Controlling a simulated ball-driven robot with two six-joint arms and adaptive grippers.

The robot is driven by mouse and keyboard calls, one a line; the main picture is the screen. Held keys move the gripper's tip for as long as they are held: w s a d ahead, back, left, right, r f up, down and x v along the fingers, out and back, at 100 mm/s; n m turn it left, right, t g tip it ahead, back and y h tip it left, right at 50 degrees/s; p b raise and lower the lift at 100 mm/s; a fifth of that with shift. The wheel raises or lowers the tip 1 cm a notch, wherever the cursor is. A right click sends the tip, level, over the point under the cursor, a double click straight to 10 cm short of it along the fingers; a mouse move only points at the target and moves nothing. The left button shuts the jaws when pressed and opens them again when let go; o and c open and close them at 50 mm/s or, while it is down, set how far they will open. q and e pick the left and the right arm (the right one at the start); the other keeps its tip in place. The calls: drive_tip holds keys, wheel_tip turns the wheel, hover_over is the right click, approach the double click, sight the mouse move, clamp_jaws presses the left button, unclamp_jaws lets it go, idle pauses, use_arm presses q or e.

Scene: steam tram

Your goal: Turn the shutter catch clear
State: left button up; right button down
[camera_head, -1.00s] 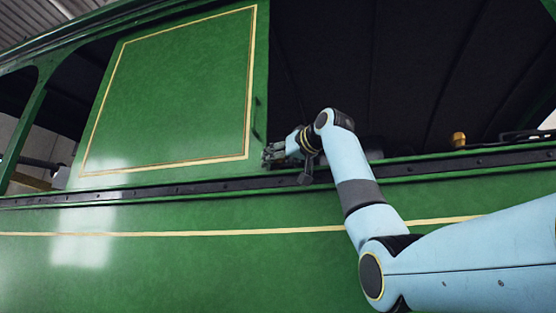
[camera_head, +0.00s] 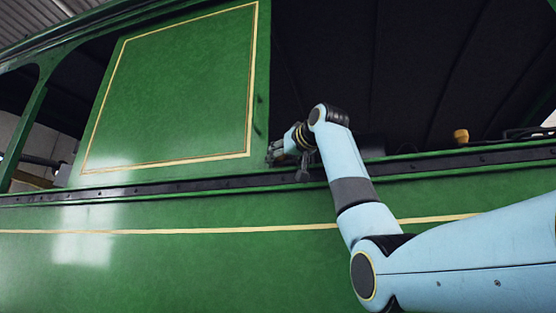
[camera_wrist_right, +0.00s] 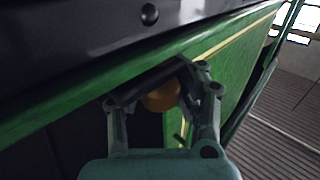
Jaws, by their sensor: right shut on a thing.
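The green shutter (camera_head: 180,85) with a gold line border stands upright in the side opening of the tram. A slim dark handle (camera_head: 257,115) is on its right edge. My right gripper (camera_head: 272,153) is at the lower right corner of the shutter, just above the dark rail. In the right wrist view its fingers (camera_wrist_right: 160,84) are closed around the catch, which shows as a brass round piece (camera_wrist_right: 161,98) below a dark bar. The catch is hidden behind the gripper in the head view. My left gripper is out of view.
A dark riveted rail (camera_head: 130,194) runs along the green side panel (camera_head: 200,265) below the shutter. To the right is a dark open bay (camera_head: 430,75), with a brass knob (camera_head: 460,136) on its sill. The wrist view shows a slatted floor (camera_wrist_right: 275,125).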

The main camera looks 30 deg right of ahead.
drive_tip(key=shift+f, duration=0.2)
drive_tip(key=c, duration=1.4)
unclamp_jaws()
drive_tip(key=shift+c, duration=0.2)
drive_tip(key=o, duration=0.6)
drive_tip(key=shift+s+r, duration=0.25)
drive_tip(key=shift+s, duration=0.25)
drive_tip(key=shift+w, duration=0.25)
drive_tip(key=s, duration=0.8)
drive_tip(key=s+a, duration=0.1)
drive_tip(key=s, duration=0.3)
